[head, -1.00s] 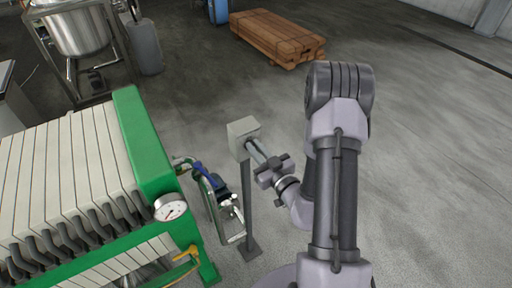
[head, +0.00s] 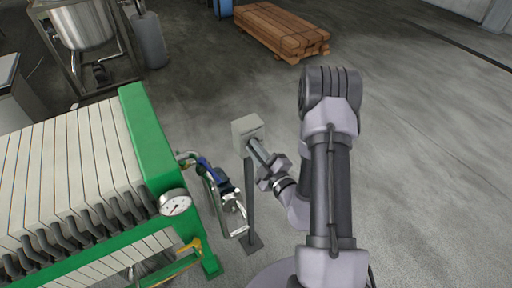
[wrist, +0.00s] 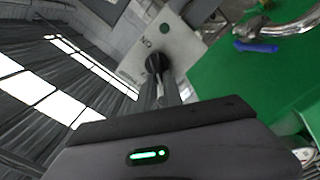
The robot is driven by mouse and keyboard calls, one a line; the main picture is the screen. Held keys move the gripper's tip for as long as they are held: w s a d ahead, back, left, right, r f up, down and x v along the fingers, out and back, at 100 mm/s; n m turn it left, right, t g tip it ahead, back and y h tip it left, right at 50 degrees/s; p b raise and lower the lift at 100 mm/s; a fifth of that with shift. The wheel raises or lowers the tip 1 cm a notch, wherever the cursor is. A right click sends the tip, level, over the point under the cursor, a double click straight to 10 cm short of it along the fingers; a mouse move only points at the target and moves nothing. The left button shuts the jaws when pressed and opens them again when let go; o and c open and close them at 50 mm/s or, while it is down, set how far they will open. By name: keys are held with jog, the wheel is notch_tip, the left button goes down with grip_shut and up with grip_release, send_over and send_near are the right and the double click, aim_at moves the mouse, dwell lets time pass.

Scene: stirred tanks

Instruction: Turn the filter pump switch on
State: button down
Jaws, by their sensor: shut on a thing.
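The filter pump switch is a pale grey box (head: 247,126) on a thin dark post, right of the green filter press. In the wrist view its face plate (wrist: 180,45) appears tilted, with "ON" lettering and a second label partly hidden. A dark round knob (wrist: 155,63) sits on the plate. My gripper (head: 255,147) reaches the box's front; in the wrist view its fingers (wrist: 166,84) are shut on the knob. The knob's exact pointing is hidden by the fingers.
The green filter press (head: 150,150) with pale plates and a round gauge (head: 174,203) stands at left. A blue pump with pipes (head: 222,185) is between press and post. A wood stack (head: 280,32) lies behind. The floor at right is clear.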

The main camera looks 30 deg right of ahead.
jog(key=n, duration=0.3)
jog(key=shift+a+f+n+b, duration=0.15)
jog(key=shift+f+n+b, duration=0.35)
jog(key=shift+n+b, duration=0.2)
jog(key=shift+n, duration=1.3)
jog(key=c, duration=1.5)
grip_release()
jog(key=shift+w, duration=0.1)
